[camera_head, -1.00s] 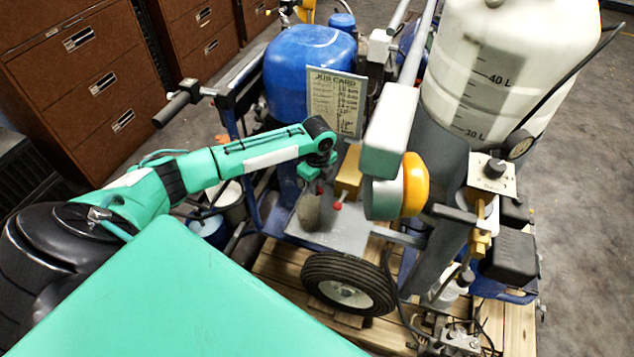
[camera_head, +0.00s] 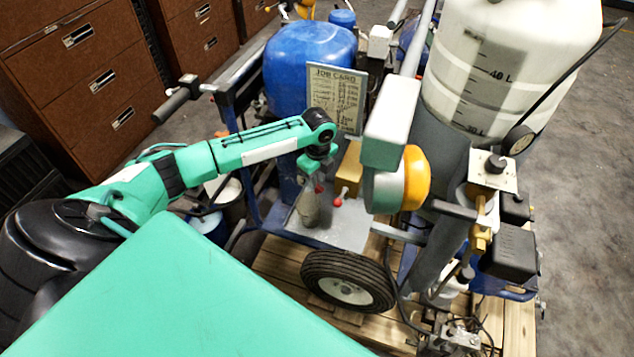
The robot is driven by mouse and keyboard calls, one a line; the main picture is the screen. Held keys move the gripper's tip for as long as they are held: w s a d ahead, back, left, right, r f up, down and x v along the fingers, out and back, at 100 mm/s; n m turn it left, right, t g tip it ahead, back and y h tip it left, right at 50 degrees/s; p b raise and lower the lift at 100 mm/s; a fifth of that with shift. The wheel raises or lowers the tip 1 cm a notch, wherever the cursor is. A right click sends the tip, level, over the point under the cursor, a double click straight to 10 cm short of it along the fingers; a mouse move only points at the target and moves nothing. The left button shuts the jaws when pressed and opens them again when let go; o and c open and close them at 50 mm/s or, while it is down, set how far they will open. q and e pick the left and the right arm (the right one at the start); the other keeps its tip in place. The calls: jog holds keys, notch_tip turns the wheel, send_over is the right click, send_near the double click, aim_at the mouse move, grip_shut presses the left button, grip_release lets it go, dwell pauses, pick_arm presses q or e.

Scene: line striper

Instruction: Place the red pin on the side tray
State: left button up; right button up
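My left gripper (camera_head: 309,203) points down over the side tray (camera_head: 345,236), a flat grey plate on the blue-framed cart. Its grey lower end looks narrow, and I cannot tell whether the fingers are open or shut. A small red piece (camera_head: 319,187), possibly the red pin, shows right beside the gripper; whether it is held is unclear. A second red part, a round knob (camera_head: 338,201), sits at the foot of the brass block (camera_head: 348,170), just right of the gripper. My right gripper is not in view.
The job card (camera_head: 335,97) stands behind the gripper, with a blue tank (camera_head: 305,66) behind it. An orange round part (camera_head: 415,178) overhangs the tray's right side. A black wheel (camera_head: 347,282) is in front. The tray's front middle is bare.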

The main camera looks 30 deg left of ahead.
pick_arm(q)
notch_tip(320, 180, up, 10)
jog(key=b, duration=0.2)
jog(key=shift+d, duration=0.1)
dwell(0.5)
